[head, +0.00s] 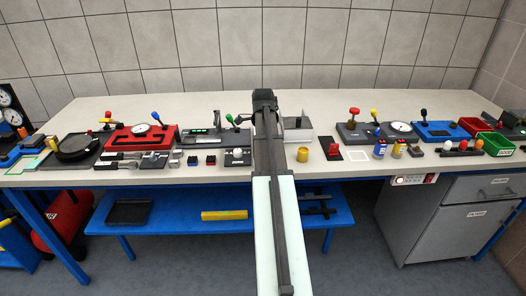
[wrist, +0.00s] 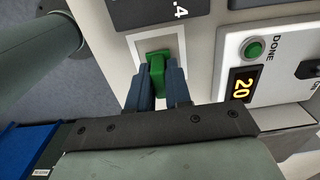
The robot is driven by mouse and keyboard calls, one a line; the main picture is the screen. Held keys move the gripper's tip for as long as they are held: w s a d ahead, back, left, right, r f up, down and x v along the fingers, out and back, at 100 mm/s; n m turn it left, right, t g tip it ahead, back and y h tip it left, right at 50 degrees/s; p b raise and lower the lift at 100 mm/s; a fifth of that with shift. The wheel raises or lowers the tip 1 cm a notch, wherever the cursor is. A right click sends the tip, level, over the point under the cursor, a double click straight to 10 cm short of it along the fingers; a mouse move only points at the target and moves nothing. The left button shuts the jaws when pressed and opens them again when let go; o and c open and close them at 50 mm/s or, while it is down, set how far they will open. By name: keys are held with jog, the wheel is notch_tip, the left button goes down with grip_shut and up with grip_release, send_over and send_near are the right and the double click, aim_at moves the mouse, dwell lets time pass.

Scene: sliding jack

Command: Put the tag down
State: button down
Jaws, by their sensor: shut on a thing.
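A green tag (wrist: 157,72) shows in the wrist view, between the blue fingers of my gripper (wrist: 159,82). My gripper is shut on it. The tag is over or at a white-outlined square (wrist: 174,32) on the pale bench top. I cannot tell whether the tag touches the surface there. In the head view my arm reaches straight over the bench, and the tag and fingers are hidden behind it.
In the wrist view a white box with a green DONE button (wrist: 254,49) and a display reading 20 (wrist: 243,84) stands right of the fingers. A dark plate (wrist: 160,10) lies beyond the square.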

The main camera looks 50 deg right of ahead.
jog(key=shift+f, duration=0.45)
jog(key=c, duration=1.1)
grip_release()
jog(key=shift+f, duration=0.15)
jog(key=shift+o, duration=0.2)
notch_tip(320, 180, up, 12)
jog(key=shift+r, duration=0.2)
